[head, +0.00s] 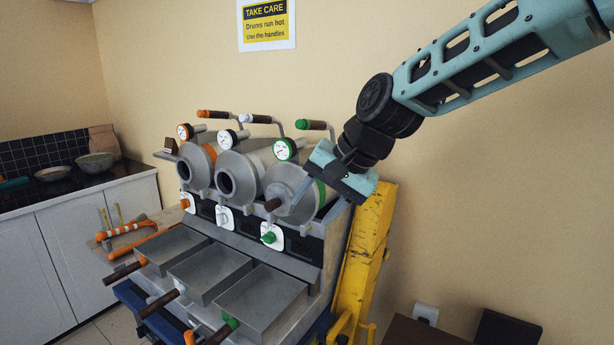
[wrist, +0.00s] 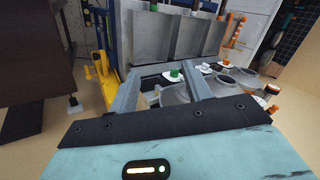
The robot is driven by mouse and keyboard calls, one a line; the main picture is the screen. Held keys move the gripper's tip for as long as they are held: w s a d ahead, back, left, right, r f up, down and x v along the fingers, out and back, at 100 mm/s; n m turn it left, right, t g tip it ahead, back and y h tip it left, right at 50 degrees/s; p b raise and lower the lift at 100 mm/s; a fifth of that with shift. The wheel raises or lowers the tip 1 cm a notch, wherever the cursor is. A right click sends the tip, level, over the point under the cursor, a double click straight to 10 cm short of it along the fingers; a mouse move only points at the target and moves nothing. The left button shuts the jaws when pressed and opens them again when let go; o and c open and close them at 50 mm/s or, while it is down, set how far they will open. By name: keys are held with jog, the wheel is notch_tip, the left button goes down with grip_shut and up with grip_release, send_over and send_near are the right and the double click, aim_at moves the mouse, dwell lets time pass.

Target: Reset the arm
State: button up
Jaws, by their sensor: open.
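My gripper (head: 308,186) is in front of the right-hand drum (head: 284,184) of a three-drum machine, my arm reaching in from the upper right. In the wrist view its two fingers stand apart with no object between the tips (wrist: 163,80), so it is open and empty. The green knob (wrist: 175,74) below that drum shows beyond the fingers. Whether a finger touches the drum cannot be told.
Three metal trays stick out below the drums, the nearest with a green-collared handle (head: 222,332). A yellow frame (head: 362,262) stands right of the machine. A counter with bowls (head: 95,162) is at far left. The wall area right of the yellow frame is open.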

jog(key=s+d+f+n+g+h, duration=0.1)
jog(key=s+d+f+n, duration=0.2)
jog(key=s, duration=0.6)
jog(key=s+d+f+n+g+h, duration=0.1)
jog(key=s+d+f+n, duration=0.3)
jog(key=s, duration=0.6)
jog(key=s+d+f+n+g+h+b, duration=0.1)
jog(key=s+d+f+n+h, duration=0.2)
jog(key=s, duration=0.7)
notch_tip(320, 180, down, 2)
jog(key=shift+d+f, duration=0.1)
jog(key=shift+d, duration=0.9)
